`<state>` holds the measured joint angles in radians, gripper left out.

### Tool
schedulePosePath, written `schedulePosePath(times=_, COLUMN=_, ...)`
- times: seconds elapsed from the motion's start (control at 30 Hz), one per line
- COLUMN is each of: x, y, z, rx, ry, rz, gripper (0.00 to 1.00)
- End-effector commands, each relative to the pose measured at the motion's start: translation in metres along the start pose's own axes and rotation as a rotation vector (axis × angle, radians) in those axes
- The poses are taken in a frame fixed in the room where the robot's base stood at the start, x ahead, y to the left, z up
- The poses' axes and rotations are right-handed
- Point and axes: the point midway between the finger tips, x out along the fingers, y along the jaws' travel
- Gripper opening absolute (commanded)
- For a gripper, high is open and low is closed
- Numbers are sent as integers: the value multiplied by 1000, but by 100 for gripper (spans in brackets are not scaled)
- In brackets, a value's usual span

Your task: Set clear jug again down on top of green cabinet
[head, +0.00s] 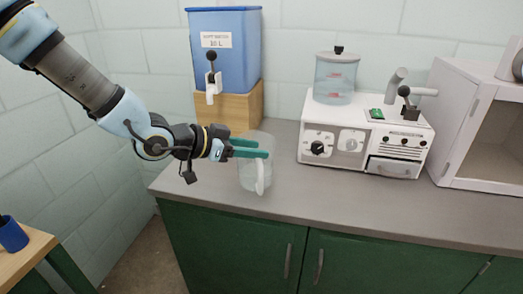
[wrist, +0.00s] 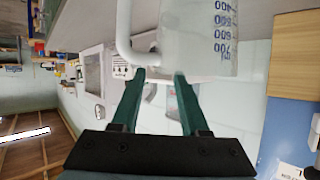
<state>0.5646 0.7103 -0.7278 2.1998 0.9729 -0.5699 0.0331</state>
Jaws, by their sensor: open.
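The clear jug (head: 256,175) stands upright on the grey top (head: 330,187) of the green cabinet (head: 235,240), near its front left edge. Its handle (head: 261,178) faces the front. My gripper (head: 268,148) is open, with its two green fingers at the jug's upper part. In the wrist view the jug (wrist: 205,40) appears upside down with blue volume marks. My fingertips (wrist: 160,74) are at its rim, close to where the handle (wrist: 124,35) joins; I cannot tell whether they touch it.
A blue water tank (head: 226,45) with a tap stands on a wooden block (head: 240,112) behind the jug. A white machine (head: 365,135) with a clear canister (head: 335,80) is to the right. A white open box (head: 480,120) stands at far right. The counter's front right strip is clear.

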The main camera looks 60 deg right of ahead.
Motion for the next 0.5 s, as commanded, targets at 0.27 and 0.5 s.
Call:
schedulePosePath(times=0.27, x=-59, y=-1, z=0, rx=0, ry=0, rz=-4, gripper=44)
schedulePosePath(times=0.5, x=-87, y=-1, z=0, rx=-1, ry=0, rz=-2, gripper=44)
